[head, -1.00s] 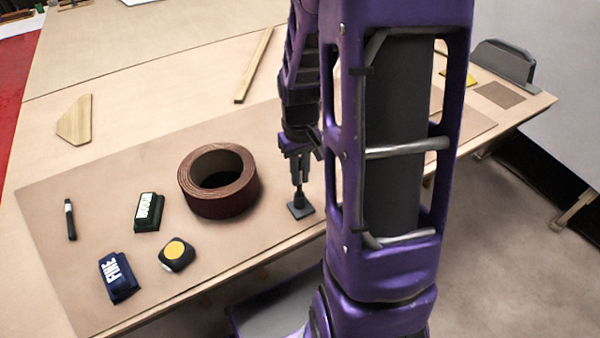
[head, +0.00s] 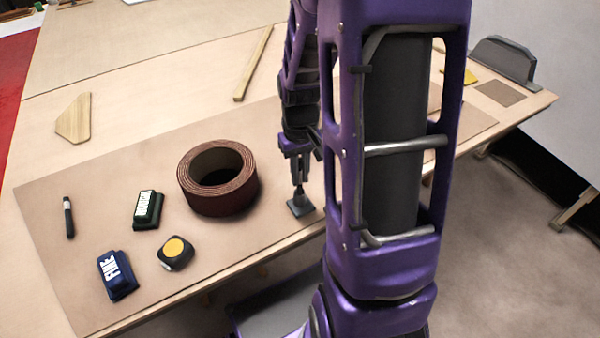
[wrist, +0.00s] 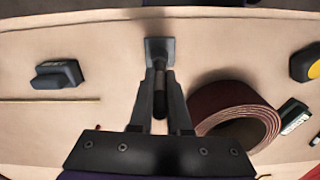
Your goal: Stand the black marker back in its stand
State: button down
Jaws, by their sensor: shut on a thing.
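My gripper (head: 299,178) points down at the near edge of the brown mat, right of the brown coil. It is shut on a dark, slim cylinder, the black marker (wrist: 160,98), seen between the two fingers in the wrist view. The marker's stand (head: 301,208), a small dark piece with a square base, is directly below the fingertips. It also shows in the wrist view (wrist: 160,47). The marker is in line with the stand and looks upright. I cannot tell how deep its lower end sits, as the fingers hide the join.
Left of the gripper are the coil (head: 216,180), a black block (head: 147,210), a yellow-topped tape measure (head: 176,253), a blue block (head: 117,275) and a dark pen (head: 69,217). A dark block (wrist: 58,75) lies opposite the coil in the wrist view. The table edge is close to the stand.

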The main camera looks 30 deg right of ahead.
jog(key=shift+f, duration=0.2)
dwell(0.4)
jog(key=c, duration=0.8)
grip_release()
notch_tip(320, 180, up, 18)
jog(key=p, duration=0.3)
jog(key=shift+f, duration=0.25)
